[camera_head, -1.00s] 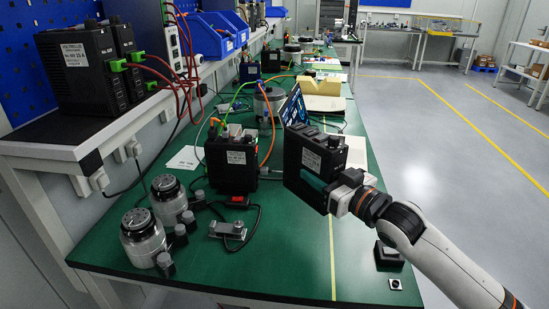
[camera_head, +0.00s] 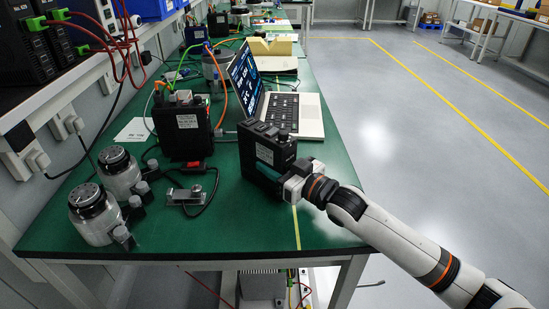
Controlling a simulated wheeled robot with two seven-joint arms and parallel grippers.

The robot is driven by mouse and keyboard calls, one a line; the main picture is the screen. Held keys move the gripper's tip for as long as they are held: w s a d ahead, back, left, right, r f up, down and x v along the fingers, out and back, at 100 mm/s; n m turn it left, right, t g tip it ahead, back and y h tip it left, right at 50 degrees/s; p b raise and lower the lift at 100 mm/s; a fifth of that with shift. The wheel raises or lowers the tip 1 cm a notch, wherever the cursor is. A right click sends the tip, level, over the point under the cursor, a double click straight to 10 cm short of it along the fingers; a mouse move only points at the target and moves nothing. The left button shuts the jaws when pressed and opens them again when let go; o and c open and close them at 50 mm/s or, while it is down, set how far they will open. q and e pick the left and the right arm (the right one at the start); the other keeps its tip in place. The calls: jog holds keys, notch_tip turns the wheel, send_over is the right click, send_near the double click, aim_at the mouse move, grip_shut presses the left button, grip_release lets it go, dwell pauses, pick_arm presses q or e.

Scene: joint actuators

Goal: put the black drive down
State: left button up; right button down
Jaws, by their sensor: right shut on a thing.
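The black drive (camera_head: 264,146) is a boxy black unit with a white label. It stands upright over the green table (camera_head: 230,234), in front of the laptop. My right gripper (camera_head: 277,173) is shut on its lower right side, and the fingers are partly hidden by the drive. I cannot tell for certain whether its underside touches the table. My left gripper is not in view.
A second black drive (camera_head: 183,127) with wires stands to the left. An open laptop (camera_head: 290,113) is just behind. Green surface is clear in front.

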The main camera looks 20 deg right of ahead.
jog(key=shift+r, duration=0.25)
jog(key=c, duration=0.7)
grip_release()
jog(key=shift+f, duration=0.25)
jog(key=shift+r, duration=0.15)
jog(key=shift+s+d, duration=0.15)
jog(key=shift+s, duration=0.2)
jog(key=v, duration=0.9)
jog(key=shift+s+d+p, duration=0.15)
jog(key=shift+s+p, duration=0.15)
jog(key=shift+s+d, duration=0.3)
jog(key=shift+s, duration=0.25)
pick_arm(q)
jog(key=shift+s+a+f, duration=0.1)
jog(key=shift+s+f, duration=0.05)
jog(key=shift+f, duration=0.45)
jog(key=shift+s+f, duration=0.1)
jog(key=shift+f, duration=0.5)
pick_arm(e)
jog(key=shift+s+d, duration=0.1)
jog(key=shift+s, duration=0.05)
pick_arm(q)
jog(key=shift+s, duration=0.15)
